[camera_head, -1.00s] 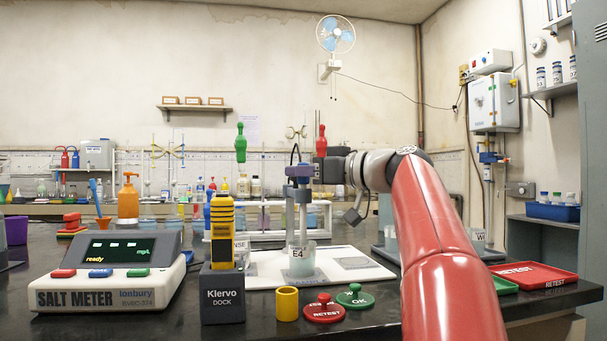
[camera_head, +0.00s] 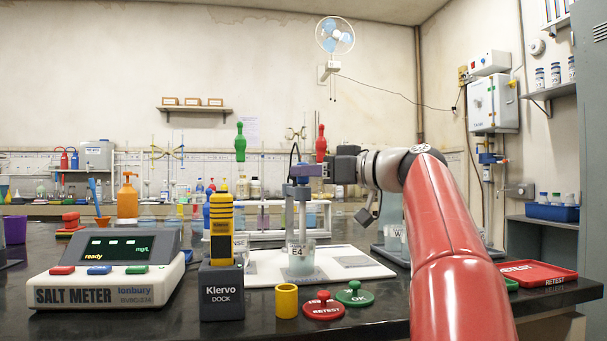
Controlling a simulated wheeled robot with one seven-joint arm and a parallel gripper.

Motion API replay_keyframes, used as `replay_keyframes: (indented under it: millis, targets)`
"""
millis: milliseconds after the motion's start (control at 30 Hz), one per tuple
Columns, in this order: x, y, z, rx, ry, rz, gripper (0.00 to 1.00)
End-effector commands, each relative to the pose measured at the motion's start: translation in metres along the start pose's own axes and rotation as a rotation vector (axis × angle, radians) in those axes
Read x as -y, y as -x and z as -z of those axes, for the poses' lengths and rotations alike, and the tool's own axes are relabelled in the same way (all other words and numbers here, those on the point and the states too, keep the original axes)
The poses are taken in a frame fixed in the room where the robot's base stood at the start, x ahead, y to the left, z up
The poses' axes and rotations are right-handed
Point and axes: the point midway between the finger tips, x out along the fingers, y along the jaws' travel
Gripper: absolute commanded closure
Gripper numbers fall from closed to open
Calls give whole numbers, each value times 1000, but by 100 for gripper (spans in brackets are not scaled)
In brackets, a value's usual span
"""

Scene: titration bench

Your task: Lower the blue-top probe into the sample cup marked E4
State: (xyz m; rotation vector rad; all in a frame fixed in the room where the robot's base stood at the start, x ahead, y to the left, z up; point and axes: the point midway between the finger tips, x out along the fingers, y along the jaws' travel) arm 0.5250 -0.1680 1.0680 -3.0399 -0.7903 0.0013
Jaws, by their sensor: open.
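The sample cup marked E4 (camera_head: 297,268) stands on the white board in the middle of the bench. The blue-top probe (camera_head: 300,173) stands upright over it, with a black cable looping from its top. Its pale shaft runs down into the cup; the exact depth of the tip is hard to tell. My gripper (camera_head: 325,173) is open, just right of the probe's blue top and level with it. It holds nothing, and a small gap to the probe seems to show.
The white board (camera_head: 350,262) has free room right of the cup. The Klervo dock (camera_head: 222,290), a yellow cylinder (camera_head: 286,301), the red RETEST knob (camera_head: 323,306) and green OK knob (camera_head: 354,294) stand in front. The salt meter (camera_head: 108,275) reads "ready". A red tray (camera_head: 540,272) lies right.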

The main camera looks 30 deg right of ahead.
Motion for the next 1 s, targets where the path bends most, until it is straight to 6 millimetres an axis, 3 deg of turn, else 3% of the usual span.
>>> replay_keyframes:
  millis: [200, 333, 1000]
  targets:
    - [-1, 39, -1, 0, 1, -5, 58]
    - [0, 52, -1, 0, 0, -2, 58]
    - [0, 56, 0, 0, 1, -1, 58]
